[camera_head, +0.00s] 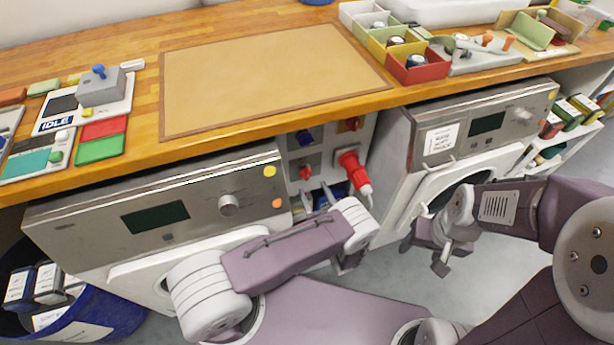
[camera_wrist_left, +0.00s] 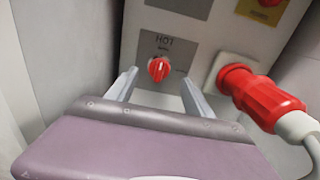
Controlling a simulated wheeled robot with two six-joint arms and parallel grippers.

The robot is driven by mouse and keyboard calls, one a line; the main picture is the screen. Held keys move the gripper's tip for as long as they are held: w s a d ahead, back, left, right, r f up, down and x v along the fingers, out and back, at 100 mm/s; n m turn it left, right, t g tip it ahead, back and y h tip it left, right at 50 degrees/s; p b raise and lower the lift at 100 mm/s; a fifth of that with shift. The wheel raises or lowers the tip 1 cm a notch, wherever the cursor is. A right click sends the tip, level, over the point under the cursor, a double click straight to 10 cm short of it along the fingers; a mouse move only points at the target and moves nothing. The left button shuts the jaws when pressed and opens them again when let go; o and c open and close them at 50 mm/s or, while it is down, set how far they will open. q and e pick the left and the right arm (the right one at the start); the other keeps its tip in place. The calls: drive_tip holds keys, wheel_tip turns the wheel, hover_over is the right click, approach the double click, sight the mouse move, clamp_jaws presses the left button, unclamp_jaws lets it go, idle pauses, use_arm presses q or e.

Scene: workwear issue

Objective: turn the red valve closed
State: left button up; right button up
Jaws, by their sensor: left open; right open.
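The red valve (camera_head: 306,172) is a small red knob on the grey wall panel between the two machines. In the left wrist view the red valve (camera_wrist_left: 158,70) sits below a "HOT" label. My left gripper (camera_head: 321,197) is open in front of the panel. In the left wrist view its fingers (camera_wrist_left: 158,88) point at the panel, one to each side of the knob, with a gap on both sides. How far the tips are from the panel is hard to tell. My right gripper (camera_head: 441,258) is open and empty, low in front of the right machine.
A red plug (camera_head: 353,170) with a pale cable end juts from the panel close right of my left gripper; it also shows in the wrist view (camera_wrist_left: 262,98). A blue knob (camera_head: 304,137) and a red switch on yellow (camera_head: 353,123) are above. Machines (camera_head: 75,225) (camera_head: 435,115) flank the panel.

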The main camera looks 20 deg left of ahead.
sight(308, 178)
use_arm(q)
drive_tip(key=x, duration=0.6)
drive_tip(key=shift+w+a+f+b, duration=0.1)
drive_tip(key=shift+w+a+b, duration=0.05)
drive_tip(key=shift+b, duration=0.25)
clamp_jaws()
drive_tip(key=shift+m, duration=0.3)
drive_tip(key=m+b, duration=0.1)
drive_tip(key=m, duration=0.2)
drive_tip(key=shift+f+m, duration=0.1)
drive_tip(key=shift+m, duration=0.2)
drive_tip(key=m+b, duration=0.1)
drive_tip(key=m, duration=0.3)
drive_tip(key=shift+m, duration=0.3)
drive_tip(key=shift+w+d+f+m+b, duration=0.1)
drive_tip(key=shift+m+b, duration=0.4)
drive_tip(key=shift+m, duration=1.75)
drive_tip(key=shift+d+f+m+b, duration=0.1)
drive_tip(key=shift+m+b, duration=0.35)
drive_tip(key=shift+m, duration=1.8)
